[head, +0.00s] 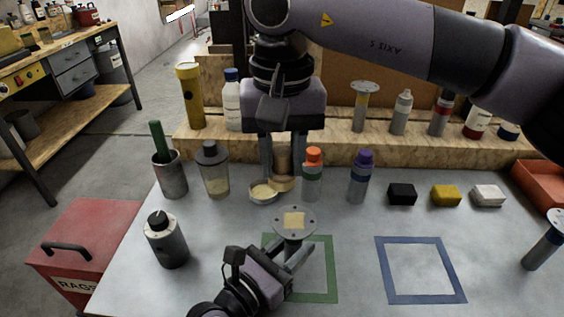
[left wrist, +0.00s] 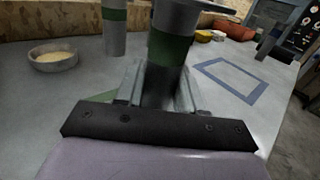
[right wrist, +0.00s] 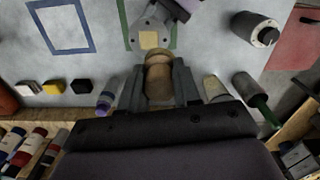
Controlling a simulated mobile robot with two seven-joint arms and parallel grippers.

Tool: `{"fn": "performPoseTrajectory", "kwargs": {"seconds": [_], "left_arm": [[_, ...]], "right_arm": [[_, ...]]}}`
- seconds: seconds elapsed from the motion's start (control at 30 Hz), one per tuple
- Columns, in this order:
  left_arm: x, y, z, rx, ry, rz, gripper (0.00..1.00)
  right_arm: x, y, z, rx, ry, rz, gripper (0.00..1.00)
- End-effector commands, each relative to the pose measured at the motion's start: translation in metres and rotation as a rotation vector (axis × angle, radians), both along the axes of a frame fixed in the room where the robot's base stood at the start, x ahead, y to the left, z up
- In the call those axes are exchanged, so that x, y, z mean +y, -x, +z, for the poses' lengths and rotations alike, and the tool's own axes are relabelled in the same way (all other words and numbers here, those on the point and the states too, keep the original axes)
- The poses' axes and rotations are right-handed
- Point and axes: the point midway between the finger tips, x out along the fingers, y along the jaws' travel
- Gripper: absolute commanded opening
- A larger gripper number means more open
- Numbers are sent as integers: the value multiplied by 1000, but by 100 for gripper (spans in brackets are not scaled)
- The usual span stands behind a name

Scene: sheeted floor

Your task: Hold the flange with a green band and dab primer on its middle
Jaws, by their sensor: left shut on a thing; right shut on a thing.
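The flange (head: 294,234) stands upright in my left gripper (head: 290,262), its round, bolt-holed plate on top with a pale square in the middle. Its green band (left wrist: 172,50) shows in the left wrist view, where the jaws are shut on the stem below the band. My right gripper (head: 283,170) points down, shut on a wooden, round-ended dabber (right wrist: 158,75). The dabber is behind the flange and apart from it in the head view. A shallow dish of pale primer (head: 263,193) is just left of the dabber; whether they touch is unclear.
A green outline (head: 326,298) lies under the flange, a blue outline (head: 456,286) to its right. Orange-capped (head: 312,180) and purple-capped (head: 360,180) bottles stand right of the dabber. A shaker (head: 214,175), a cup (head: 172,180) and a dark canister (head: 166,242) stand left.

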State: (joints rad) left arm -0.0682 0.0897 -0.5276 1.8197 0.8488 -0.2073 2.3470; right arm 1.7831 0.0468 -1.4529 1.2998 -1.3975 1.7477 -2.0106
Motion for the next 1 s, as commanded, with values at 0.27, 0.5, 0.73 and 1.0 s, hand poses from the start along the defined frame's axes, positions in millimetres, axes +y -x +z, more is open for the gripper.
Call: {"fn": "performPoseTrajectory", "kwargs": {"seconds": [0.27,0.5,0.73,1.0], "left_arm": [[0,0,0,0,-1,1,0],[0,0,1,-1,0,1,67],[0,0,-1,2,-1,0,67],[17,21,-2,2,-3,0,67]], "right_arm": [[0,0,0,0,0,0,4],[0,0,0,-1,0,0,4],[0,0,0,0,0,0,4],[0,0,0,-1,0,0,4]]}}
